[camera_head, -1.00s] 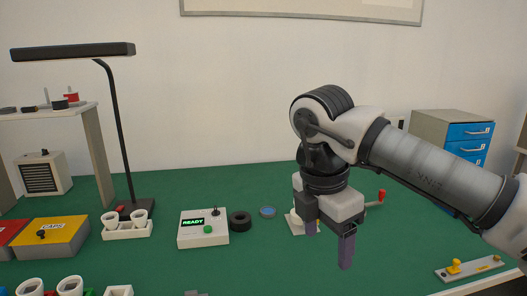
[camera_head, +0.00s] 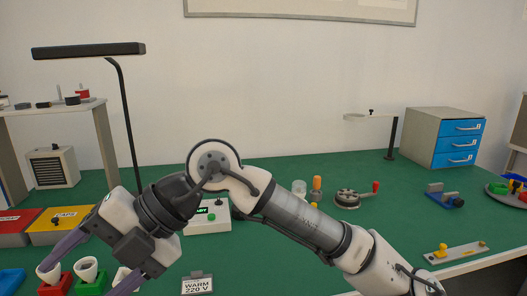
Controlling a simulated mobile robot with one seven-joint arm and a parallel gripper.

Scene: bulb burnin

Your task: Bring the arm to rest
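My arm (camera_head: 305,222) reaches from the lower right across the front of the green bench to the left. My gripper (camera_head: 96,266) points down and left at the lower left, its two purple-grey fingers spread wide. I see nothing held between them. A white cup on a green block (camera_head: 91,284) shows in the gap between the fingers, and another white cup on a red block (camera_head: 55,285) shows beside the left fingertip. Whether the fingers touch either cup I cannot tell. My wrist and forearm hide part of the white box with the green display (camera_head: 208,216).
A black desk lamp (camera_head: 123,120) and yellow and red boxes (camera_head: 62,222) stand at left. A "WARM 220 V" sign (camera_head: 197,284) is at the front. A round fixture with a red handle (camera_head: 348,199), a blue vise (camera_head: 443,197) and a drawer cabinet (camera_head: 433,137) are at right.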

